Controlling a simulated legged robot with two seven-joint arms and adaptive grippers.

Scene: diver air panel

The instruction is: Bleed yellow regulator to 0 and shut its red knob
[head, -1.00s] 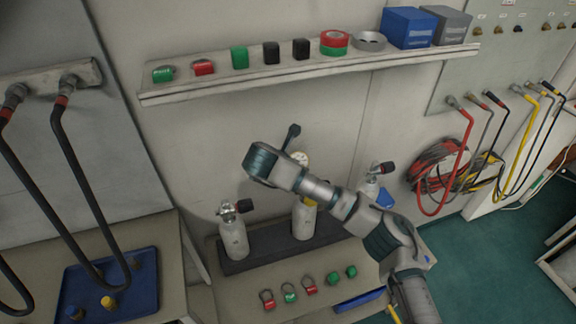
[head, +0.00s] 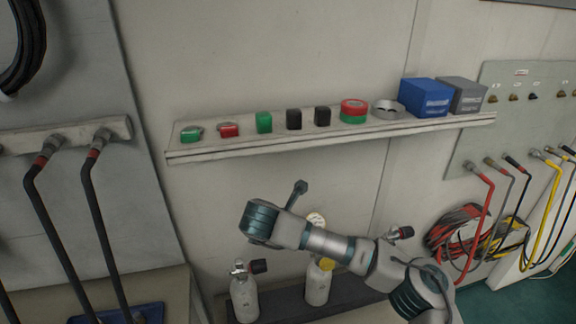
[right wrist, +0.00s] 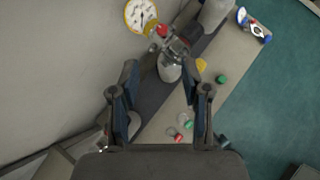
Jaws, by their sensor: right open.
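The yellow-rimmed gauge (right wrist: 140,14) with a white face shows at the top of the right wrist view. A red knob (right wrist: 162,30) and the metal regulator body (right wrist: 177,48) sit beside it, above a pale cylinder (right wrist: 169,70). In the head view, the gauge (head: 316,220) and the yellow-marked cylinder (head: 318,285) are partly hidden behind my right arm. My right gripper (right wrist: 160,76) is open and empty. In the wrist view its fingers lie on either side of the cylinder, with the regulator beyond their tips; contact is not visible. My left gripper is not in view.
Another cylinder (head: 244,298) with a dark knob stands left of the yellow one. A wall shelf (head: 340,138) with small boxes and tape rolls runs above. Coiled hoses (head: 462,235) hang at right. Green and red tags lie on the bench (right wrist: 215,100).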

